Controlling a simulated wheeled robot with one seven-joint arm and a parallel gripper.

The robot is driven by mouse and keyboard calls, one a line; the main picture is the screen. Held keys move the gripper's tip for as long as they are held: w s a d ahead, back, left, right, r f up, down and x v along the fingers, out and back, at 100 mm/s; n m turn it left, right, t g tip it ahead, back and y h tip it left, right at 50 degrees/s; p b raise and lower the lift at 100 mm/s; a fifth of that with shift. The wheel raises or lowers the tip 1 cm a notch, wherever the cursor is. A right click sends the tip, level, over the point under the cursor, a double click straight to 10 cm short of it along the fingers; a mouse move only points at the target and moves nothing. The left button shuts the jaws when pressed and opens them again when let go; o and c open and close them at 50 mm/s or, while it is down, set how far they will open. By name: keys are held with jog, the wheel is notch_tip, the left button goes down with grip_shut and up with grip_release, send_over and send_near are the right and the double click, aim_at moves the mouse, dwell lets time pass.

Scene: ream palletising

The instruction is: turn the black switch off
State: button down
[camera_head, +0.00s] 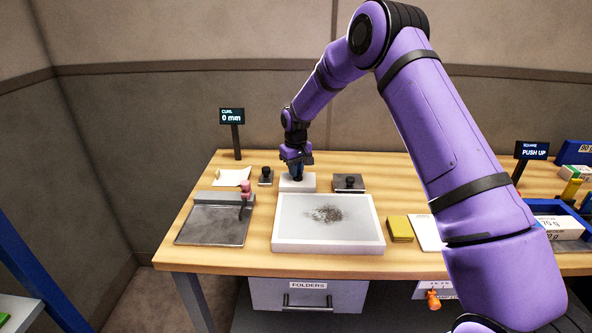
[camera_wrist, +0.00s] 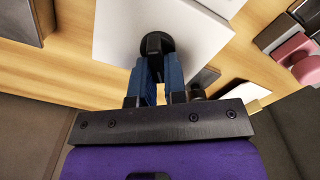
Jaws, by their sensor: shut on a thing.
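A black knob (camera_wrist: 158,42) stands on a white block (camera_head: 309,184) at the back of the desk. The white block fills the top middle of the wrist view (camera_wrist: 195,28). My gripper (camera_head: 298,177) points down over the block, its blue fingers (camera_wrist: 157,72) shut on the black knob. In the head view the fingers mostly hide the knob. Two other black knobs stand apart from my gripper, one on a small dark base (camera_head: 266,174) to the left and one on a dark plate (camera_head: 349,183) to the right. No on or off marking is legible.
A white tray (camera_head: 288,246) with dark grains lies in front of the block. A display (camera_head: 232,116) reads "0 mm". A yellow pad (camera_head: 398,229) lies right of the tray.

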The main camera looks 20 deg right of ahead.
dwell(0.3)
jog(key=c, duration=1.2)
grip_release()
jog(key=shift+o, duration=0.2)
jog(key=shift+r, duration=0.1)
notch_tip(320, 180, up, 11)
jog(key=s+d+r+m+t, duration=0.1)
jog(key=s+d+r, duration=0.1)
jog(key=s+r, duration=0.95)
jog(key=s+d+r+m+t, duration=0.1)
jog(key=s+d+r+t, duration=0.15)
jog(key=s+r, duration=0.85)
jog(key=s+d+f+t, duration=0.1)
jog(key=s, duration=1.2)
jog(key=s+d+m, duration=0.1)
jog(key=s+d, duration=0.1)
jog(key=s, duration=1.2)
jog(key=shift+f+m+t, duration=0.3)
jog(key=shift+f+t, duration=0.05)
